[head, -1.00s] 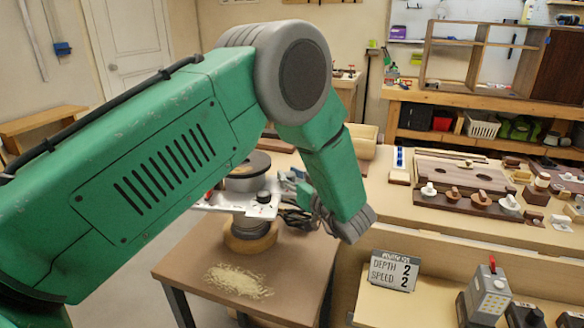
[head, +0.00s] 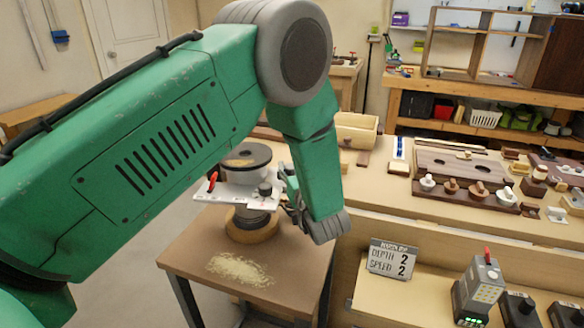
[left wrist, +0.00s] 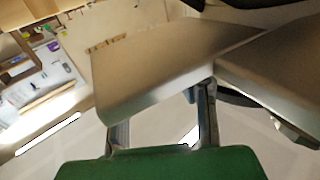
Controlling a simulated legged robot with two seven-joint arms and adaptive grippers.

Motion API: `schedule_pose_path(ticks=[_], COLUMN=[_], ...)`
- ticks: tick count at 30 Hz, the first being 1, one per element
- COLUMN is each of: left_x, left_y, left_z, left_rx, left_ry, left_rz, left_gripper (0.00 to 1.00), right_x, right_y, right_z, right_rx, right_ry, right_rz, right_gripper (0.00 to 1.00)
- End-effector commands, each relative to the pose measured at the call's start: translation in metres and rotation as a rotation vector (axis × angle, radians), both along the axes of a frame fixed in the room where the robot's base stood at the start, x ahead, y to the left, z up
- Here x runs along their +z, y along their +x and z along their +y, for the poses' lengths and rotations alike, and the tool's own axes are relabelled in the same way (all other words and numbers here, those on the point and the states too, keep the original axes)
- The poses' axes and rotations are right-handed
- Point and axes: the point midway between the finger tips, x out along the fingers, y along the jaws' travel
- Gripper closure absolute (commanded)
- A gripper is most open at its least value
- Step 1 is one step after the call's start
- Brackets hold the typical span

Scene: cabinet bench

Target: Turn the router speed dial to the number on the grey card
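The router (head: 245,172) stands on a small brown table, with a dark round top, a white plate and a wooden ring under it. A small dark knob (head: 265,189) sits on the plate's right side; I cannot read its setting. A red part shows at the plate's left. The grey card (head: 392,259) reads DEPTH 2 and SPEED 2. My left gripper (head: 290,200) is just right of the knob, partly hidden behind my green wrist. I cannot tell whether it touches or how wide its fingers are. The left wrist view shows no clear dial. My right gripper is out of view.
Wood shavings (head: 240,269) lie on the front of the brown table (head: 195,250). The bench at right holds wooden boards with several knobs (head: 478,189). A grey box with green lights (head: 480,290) and dark boxes stand on the lower shelf, right of the card.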

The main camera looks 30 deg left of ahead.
Motion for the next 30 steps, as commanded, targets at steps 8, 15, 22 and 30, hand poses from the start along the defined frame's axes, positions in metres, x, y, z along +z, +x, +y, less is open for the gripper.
schedule_pose_path(ticks=[8,15,22,30], left_x=[0.0,0.0,-0.001,-0.002], left_y=[-0.001,-0.006,-0.033,-0.063], left_z=[0.0,-0.009,-0.044,-0.083], left_rx=[0.001,-0.001,-0.004,0.0], left_ry=[0.0,0.0,0.0,0.001], left_rz=[0.001,0.0,0.004,0.003], left_gripper=[0.53,0.53,0.53,0.53], right_x=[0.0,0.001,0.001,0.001], right_y=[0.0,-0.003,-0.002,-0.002], right_z=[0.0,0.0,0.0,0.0], right_rx=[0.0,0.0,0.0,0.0], right_ry=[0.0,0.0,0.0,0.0], right_rz=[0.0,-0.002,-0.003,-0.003], right_gripper=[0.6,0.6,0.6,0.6])
